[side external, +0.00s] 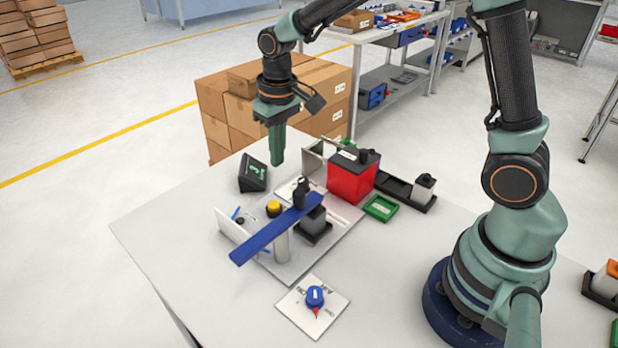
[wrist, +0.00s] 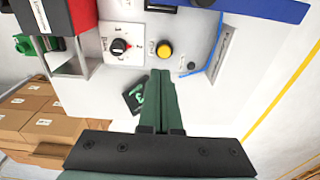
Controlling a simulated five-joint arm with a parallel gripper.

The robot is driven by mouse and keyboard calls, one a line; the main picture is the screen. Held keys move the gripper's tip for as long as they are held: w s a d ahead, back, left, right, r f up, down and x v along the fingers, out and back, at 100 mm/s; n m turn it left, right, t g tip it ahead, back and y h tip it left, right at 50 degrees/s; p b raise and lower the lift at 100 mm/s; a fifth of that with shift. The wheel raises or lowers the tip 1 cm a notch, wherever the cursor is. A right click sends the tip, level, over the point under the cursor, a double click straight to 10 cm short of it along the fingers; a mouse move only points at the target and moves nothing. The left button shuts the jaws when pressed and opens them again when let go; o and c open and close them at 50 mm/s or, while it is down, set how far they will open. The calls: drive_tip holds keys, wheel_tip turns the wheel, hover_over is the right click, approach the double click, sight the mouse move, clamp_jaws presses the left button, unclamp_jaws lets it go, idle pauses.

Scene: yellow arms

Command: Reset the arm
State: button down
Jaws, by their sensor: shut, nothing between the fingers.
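My gripper (side external: 277,158) is shut and empty. It points down above the far edge of the table, beside a small black display (side external: 253,172) with a green mark. In the wrist view the shut fingers (wrist: 161,75) reach toward a white panel and partly cover the display (wrist: 135,97). The panel carries a yellow button (wrist: 165,49) and a black dial (wrist: 120,45) with a red tip. The yellow button also shows in the side view (side external: 274,209). My fingers appear apart from all of these.
A red box (side external: 352,177), a blue bar (side external: 272,234) on a post and a green tray (side external: 380,208) stand on the table (side external: 180,250). A blue knob (side external: 315,297) on a white plate is near the front. Cardboard boxes (side external: 225,110) stand behind. The table's left part is clear.

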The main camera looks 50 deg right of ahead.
drive_tip(key=s+d+r+t, duration=0.4)
drive_tip(key=s+r, duration=0.6)
drive_tip(key=s, duration=0.3)
drive_tip(key=shift+s+d+r+t, duration=0.2)
drive_tip(key=shift+d+r+t, duration=0.2)
drive_tip(key=shift+d, duration=0.3)
